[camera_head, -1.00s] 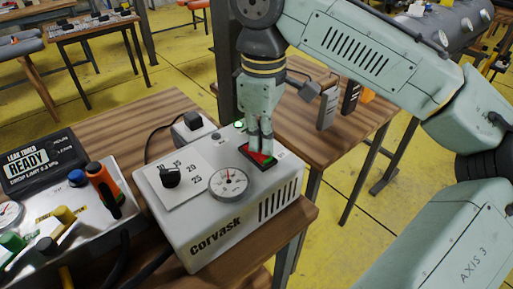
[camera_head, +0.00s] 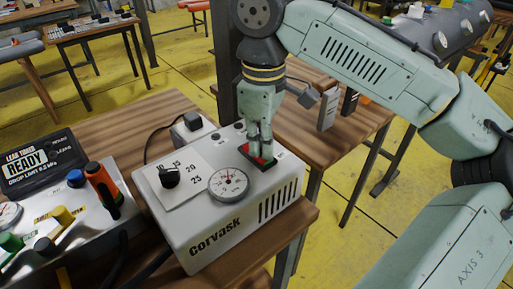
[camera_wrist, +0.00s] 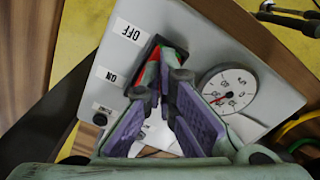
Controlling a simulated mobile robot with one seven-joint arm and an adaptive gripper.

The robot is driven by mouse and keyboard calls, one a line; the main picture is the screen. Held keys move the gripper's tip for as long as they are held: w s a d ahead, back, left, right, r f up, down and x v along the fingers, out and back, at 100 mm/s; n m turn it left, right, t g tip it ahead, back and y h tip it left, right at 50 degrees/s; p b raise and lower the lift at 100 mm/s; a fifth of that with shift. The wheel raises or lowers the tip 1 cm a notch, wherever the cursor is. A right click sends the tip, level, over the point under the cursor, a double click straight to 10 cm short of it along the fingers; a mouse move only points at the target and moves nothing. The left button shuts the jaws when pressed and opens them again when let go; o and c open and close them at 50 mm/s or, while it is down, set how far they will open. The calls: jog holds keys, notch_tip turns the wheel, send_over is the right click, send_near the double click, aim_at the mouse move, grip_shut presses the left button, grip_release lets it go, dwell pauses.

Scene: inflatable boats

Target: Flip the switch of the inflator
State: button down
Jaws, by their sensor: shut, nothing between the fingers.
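The inflator (camera_head: 195,235) is a white "Corvask" box on the wooden table, with a dial gauge (camera_head: 228,183) and a black knob (camera_head: 169,176). Its rocker switch (camera_head: 272,163) has a dark frame and a red face. In the wrist view the switch (camera_wrist: 150,75) shows red and some green beside the OFF label (camera_wrist: 131,32) and the ON label (camera_wrist: 110,76). My gripper (camera_head: 262,153) is shut and empty, pointing down with its fingertips at the switch. The fingers hide part of the rocker. The small lamp (camera_wrist: 100,118) looks dark.
A leak tester (camera_head: 60,215) with colored levers stands close on the left. Another wooden table (camera_head: 345,130) with dark and grey items is behind right.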

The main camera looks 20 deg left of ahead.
notch_tip(320, 180, up, 7)
jog(key=p, duration=0.7)
jog(key=shift+f, duration=0.15)
dwell(0.5)
